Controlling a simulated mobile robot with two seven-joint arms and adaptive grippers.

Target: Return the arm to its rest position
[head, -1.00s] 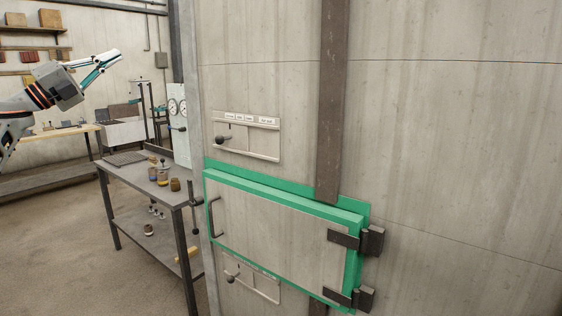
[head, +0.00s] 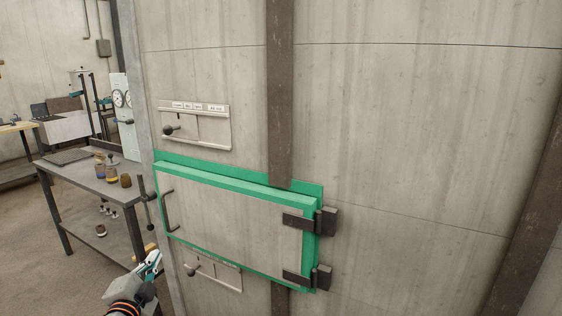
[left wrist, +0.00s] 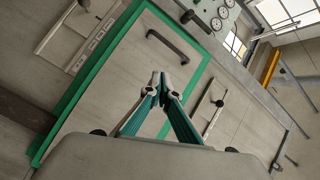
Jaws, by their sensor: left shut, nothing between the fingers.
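My left gripper (head: 149,264) is at the bottom of the head view, in front of the furnace wall and below the left part of the green-framed door. In the left wrist view its fingers (left wrist: 160,84) meet at the tips, shut with nothing between them. The green-framed door (head: 235,209) looks closed against the wall. Its dark handle (head: 168,211) is on the left side; it also shows in the left wrist view (left wrist: 167,46), beyond the fingertips and apart from them. My right gripper is not in view.
A grey metal table (head: 82,180) with several small jars stands left of the wall. Slide panels with knobs sit above (head: 195,125) and below (head: 213,271) the door. Dark hinges (head: 310,220) stick out at its right. Open floor (head: 25,240) lies at left.

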